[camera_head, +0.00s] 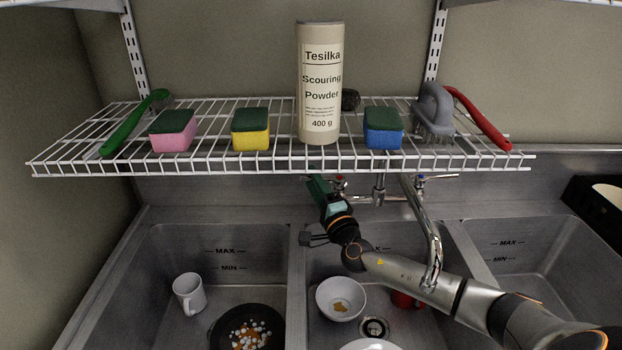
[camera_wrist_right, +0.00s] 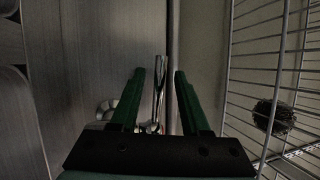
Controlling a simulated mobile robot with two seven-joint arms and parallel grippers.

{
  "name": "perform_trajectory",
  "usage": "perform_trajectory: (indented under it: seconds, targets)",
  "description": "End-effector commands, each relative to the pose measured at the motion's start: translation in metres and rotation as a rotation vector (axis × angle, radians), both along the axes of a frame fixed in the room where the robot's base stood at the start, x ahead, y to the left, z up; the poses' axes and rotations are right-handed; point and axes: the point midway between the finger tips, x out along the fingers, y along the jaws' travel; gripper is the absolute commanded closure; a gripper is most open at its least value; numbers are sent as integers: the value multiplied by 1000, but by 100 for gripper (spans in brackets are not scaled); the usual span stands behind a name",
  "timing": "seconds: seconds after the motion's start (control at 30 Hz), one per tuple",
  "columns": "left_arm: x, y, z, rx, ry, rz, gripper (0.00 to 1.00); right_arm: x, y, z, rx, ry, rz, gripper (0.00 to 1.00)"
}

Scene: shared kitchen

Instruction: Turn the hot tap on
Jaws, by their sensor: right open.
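The hot tap handle (camera_head: 340,183), with a red mark, is at the left of the chrome mixer tap (camera_head: 379,193), under the wire shelf. The blue-marked cold handle (camera_head: 420,180) is on the right. My right gripper (camera_head: 320,187) is just left of the red-marked handle, its green fingers partly behind the shelf's front edge. In the right wrist view my right gripper (camera_wrist_right: 157,100) has its fingers apart, with chrome tap parts (camera_wrist_right: 159,95) showing in the gap beyond them. I cannot tell whether a finger touches the handle. My left gripper is not in view.
The wire shelf (camera_head: 280,163) with sponges, brushes and the scouring powder (camera_head: 320,85) hangs just above my right gripper. The curved spout (camera_head: 432,235) stands close to my right arm. The sinks below hold a mug (camera_head: 189,293), a bowl (camera_head: 340,298) and a dark plate (camera_head: 225,325).

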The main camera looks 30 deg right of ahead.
Motion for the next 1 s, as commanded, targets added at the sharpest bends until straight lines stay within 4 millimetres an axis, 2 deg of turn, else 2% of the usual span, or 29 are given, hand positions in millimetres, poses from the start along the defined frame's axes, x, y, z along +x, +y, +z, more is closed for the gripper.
perform_trajectory:
  seconds: [0.2,0.5,0.9,1.0]
  targets:
    - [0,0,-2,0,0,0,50,15,-2,3,1,1,1,54]
    - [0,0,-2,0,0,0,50,16,-2,3,0,1,1,54]
    - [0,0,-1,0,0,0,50,16,-2,3,0,1,1,99]
    - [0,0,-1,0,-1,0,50,16,-2,3,0,1,1,100]
